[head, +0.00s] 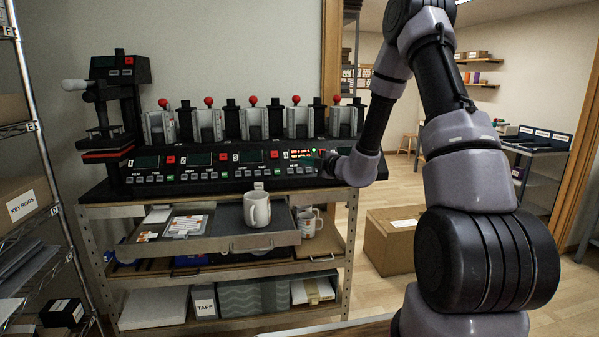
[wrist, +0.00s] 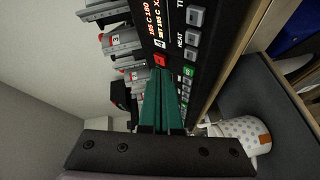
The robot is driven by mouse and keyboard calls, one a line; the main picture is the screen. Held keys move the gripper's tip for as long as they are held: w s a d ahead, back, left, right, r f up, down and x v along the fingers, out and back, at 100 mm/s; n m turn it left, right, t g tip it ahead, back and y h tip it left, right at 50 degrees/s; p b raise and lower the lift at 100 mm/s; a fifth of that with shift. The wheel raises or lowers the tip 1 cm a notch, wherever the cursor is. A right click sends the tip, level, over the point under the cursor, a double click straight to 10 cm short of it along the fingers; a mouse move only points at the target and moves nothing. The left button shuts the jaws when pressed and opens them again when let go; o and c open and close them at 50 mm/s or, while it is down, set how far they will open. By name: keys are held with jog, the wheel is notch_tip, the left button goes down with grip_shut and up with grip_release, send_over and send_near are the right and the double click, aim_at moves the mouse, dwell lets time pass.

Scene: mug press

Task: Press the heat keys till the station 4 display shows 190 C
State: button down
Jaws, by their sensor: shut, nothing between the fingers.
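The station 4 display (head: 300,154) is lit, on the right part of the black control panel (head: 215,170). In the wrist view, turned on its side, the lit display (wrist: 157,18) appears to read 185 C, with SET 185 C beside it; other characters are cut off. Grey heat keys (wrist: 191,39) lie by the HEAT label, to the right of the display. My gripper (wrist: 163,72) is shut and empty, its green fingers pointing at the panel near a red button (wrist: 160,58). In the head view my gripper (head: 326,158) is partly hidden by my wrist; contact cannot be told.
Presses with red knobs (head: 253,100) stand behind the panel. A cardboard box (head: 395,240) sits on the floor at right.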

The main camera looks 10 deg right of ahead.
aim_at(299, 171)
jog(key=s+r, duration=0.2)
jog(key=shift+s+r, duration=0.3)
jog(key=shift+s, duration=0.1)
dwell(0.3)
jog(key=shift+w+f, duration=3)
jog(key=shift+w, duration=0.25)
jog(key=shift+w+f, duration=0.25)
